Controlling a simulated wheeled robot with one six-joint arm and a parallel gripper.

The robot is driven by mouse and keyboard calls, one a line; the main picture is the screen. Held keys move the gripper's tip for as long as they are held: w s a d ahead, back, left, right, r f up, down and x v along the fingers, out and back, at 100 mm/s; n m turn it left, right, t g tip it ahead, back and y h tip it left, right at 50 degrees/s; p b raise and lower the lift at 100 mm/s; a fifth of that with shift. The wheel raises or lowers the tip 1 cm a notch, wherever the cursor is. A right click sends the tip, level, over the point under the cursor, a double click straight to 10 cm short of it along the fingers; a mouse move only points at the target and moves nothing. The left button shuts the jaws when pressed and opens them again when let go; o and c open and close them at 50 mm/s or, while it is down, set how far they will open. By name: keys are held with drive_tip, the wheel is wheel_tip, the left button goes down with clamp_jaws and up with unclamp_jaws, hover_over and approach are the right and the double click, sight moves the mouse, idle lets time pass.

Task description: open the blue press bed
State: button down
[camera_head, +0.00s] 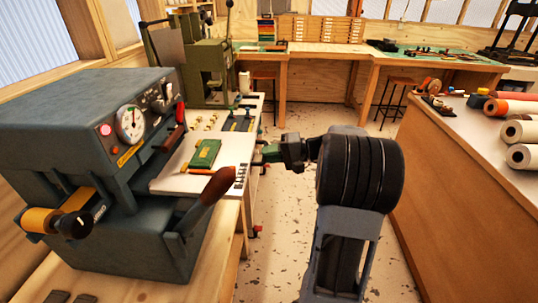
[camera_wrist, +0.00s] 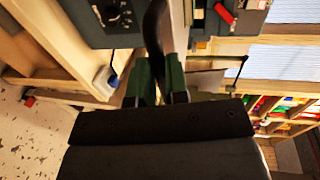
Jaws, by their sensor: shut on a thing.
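The blue-grey press (camera_head: 90,130) stands on the bench at the left, with a round dial and a red light on its front. Its pale flat bed (camera_head: 172,183) sticks out to the right, with a green rectangular piece (camera_head: 206,153) on it. My gripper (camera_head: 264,153) is at the bed's outer right end. In the wrist view my green fingers (camera_wrist: 158,82) are closed around a dark bar (camera_wrist: 155,35), which looks like the bed's handle. The exact contact is small in the head view. The press also shows in the wrist view (camera_wrist: 85,22).
A brown-handled lever (camera_head: 215,186) rises in front of the bed. A green machine (camera_head: 205,72) stands farther back on the bench. A wooden counter (camera_head: 465,185) with several rolls is at the right. The speckled floor (camera_head: 285,215) between them is open.

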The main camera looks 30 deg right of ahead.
drive_tip(key=shift+s+d, duration=0.1)
idle(0.3)
drive_tip(key=c, duration=1.1)
unclamp_jaws()
drive_tip(key=b+v, duration=0.1)
drive_tip(key=v, duration=1.2)
drive_tip(key=shift+s+d+r, duration=0.15)
drive_tip(key=shift+s+d, duration=0.1)
drive_tip(key=shift+d, duration=0.1)
